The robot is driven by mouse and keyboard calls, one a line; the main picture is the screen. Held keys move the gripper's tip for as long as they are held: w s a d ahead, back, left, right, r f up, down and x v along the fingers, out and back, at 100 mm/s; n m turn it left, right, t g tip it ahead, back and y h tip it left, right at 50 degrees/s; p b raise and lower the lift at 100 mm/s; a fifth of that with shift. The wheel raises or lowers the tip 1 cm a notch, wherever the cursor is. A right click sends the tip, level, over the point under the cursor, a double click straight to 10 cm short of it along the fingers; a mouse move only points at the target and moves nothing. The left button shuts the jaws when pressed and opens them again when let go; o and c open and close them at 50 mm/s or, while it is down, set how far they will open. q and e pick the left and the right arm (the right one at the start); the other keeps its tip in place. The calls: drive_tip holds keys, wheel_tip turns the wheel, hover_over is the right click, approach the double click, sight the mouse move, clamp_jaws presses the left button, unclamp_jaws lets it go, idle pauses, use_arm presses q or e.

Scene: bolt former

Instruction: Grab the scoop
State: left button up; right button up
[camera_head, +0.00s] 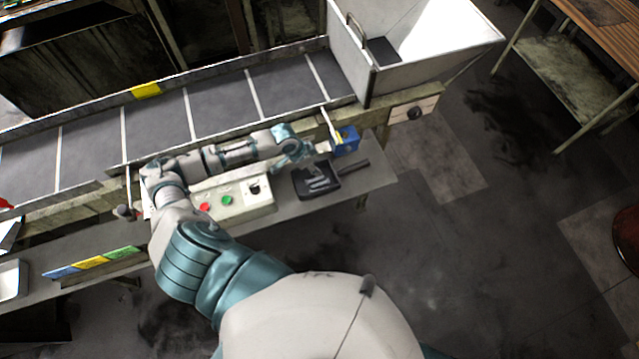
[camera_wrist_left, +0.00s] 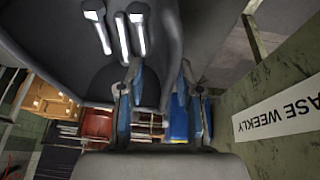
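The scoop (camera_head: 325,188) is a black, shallow pan with several silvery bolts in it. It lies on the grey ledge in front of the conveyor, its dark handle pointing to the upper right. My left gripper (camera_head: 308,150) is at the scoop's far edge, left of the handle. In the left wrist view the dark scoop (camera_wrist_left: 95,77) fills the upper left, with bolts (camera_wrist_left: 122,38) in it. The left fingers (camera_wrist_left: 160,95) stand apart there, near the scoop's rim. Whether they touch it I cannot tell. My right gripper is in neither view.
A blue bin (camera_head: 347,141) is close beside the left gripper, by the conveyor side. A control box (camera_head: 240,205) with red and green buttons is left of the scoop. The conveyor (camera_head: 210,105) runs behind, with a large metal hopper (camera_head: 430,45). Open floor lies in front.

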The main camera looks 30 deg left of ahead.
use_arm(q)
drive_tip(key=shift+a+f, duration=0.2)
drive_tip(key=shift+a, duration=0.55)
drive_tip(key=shift+d+f, duration=0.1)
drive_tip(key=shift+d, duration=0.45)
drive_tip(key=shift+a, duration=0.1)
clamp_jaws()
drive_tip(key=shift+a, duration=0.2)
